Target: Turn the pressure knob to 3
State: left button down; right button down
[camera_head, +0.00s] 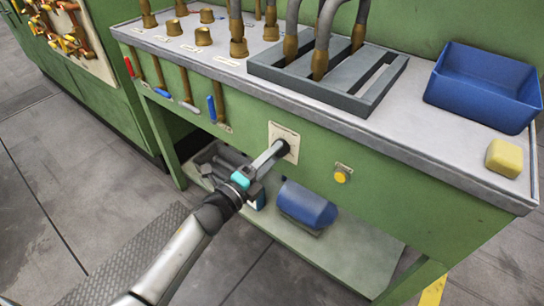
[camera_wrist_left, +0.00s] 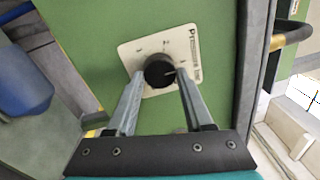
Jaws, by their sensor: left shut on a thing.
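The pressure knob (camera_wrist_left: 158,71) is a round black dial with a light pointer line. It sits on a cream plate (camera_wrist_left: 185,42) with printed marks, on the green front panel of the bench. In the head view the plate (camera_head: 291,137) shows with the knob (camera_head: 283,146) partly behind my fingers. My left gripper (camera_head: 272,154) reaches up to the plate from the front. In the left wrist view its two fingers (camera_wrist_left: 159,80) stand on either side of the knob, shut on it. The pointer points to the right side of the plate; the numbers are too small to read. My right gripper is out of view.
A yellow round button (camera_head: 341,176) sits on the panel to the right. A blue bin (camera_head: 484,85) and a yellow sponge (camera_head: 504,158) are on the bench top. Tools with coloured handles (camera_head: 211,108) hang left of the plate. A blue container (camera_head: 306,203) stands on the lower shelf.

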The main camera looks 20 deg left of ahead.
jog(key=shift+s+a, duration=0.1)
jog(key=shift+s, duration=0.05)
pick_arm(q)
jog(key=shift+c, duration=1.5)
grip_release()
jog(key=p+v, duration=0.2)
jog(key=v, duration=1.3)
jog(key=shift+s, duration=0.15)
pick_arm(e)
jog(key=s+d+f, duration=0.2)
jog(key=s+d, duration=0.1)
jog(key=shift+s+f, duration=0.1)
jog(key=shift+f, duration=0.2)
pick_arm(q)
jog(key=shift+f, duration=0.15)
